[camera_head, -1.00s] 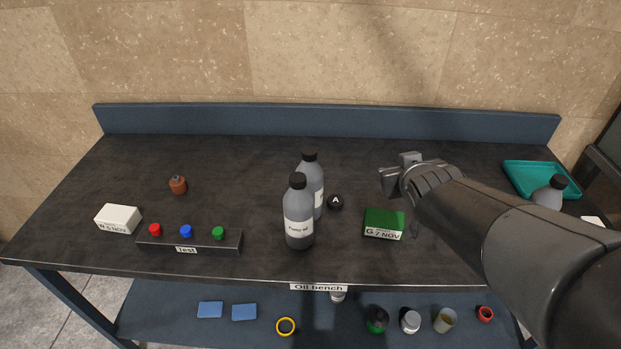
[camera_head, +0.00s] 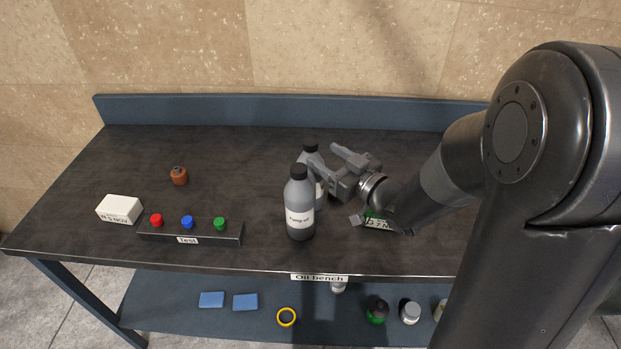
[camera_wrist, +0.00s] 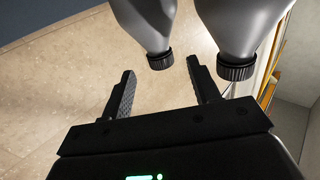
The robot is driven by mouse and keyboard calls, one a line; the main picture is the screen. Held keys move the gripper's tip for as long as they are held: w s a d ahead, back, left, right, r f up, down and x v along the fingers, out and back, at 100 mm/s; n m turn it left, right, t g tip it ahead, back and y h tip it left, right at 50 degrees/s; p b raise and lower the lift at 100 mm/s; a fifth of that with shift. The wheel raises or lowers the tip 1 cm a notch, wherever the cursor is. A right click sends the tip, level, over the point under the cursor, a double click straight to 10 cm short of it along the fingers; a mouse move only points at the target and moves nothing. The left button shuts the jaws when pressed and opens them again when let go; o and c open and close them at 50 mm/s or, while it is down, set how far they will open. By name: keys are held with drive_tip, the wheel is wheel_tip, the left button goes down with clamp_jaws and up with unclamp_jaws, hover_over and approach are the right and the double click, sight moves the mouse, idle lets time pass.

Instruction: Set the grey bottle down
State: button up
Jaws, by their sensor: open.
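Two grey bottles with black caps stand upright on the dark bench (camera_head: 95,180). The front grey bottle (camera_head: 300,212) bears a white label; the rear grey bottle (camera_head: 309,157) is partly hidden behind it and my gripper. My gripper (camera_head: 325,157) is open and empty, its fingers pointing left, close to the rear bottle in the head view. In the wrist view my gripper's fingers (camera_wrist: 160,80) are apart with nothing between them. One bottle's cap (camera_wrist: 160,60) shows just beyond the gap and the other's cap (camera_wrist: 236,66) is near the right finger. Contact cannot be told.
The Test button block (camera_head: 190,232), a white box (camera_head: 119,209) and a small brown jar (camera_head: 179,176) are to the left. A shelf (camera_head: 170,312) below holds several small items.

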sight(316, 149)
drive_tip(key=x, duration=0.6)
drive_tip(key=shift+w+a, duration=0.1)
drive_tip(key=shift+c, duration=0.3)
clamp_jaws()
idle(0.5)
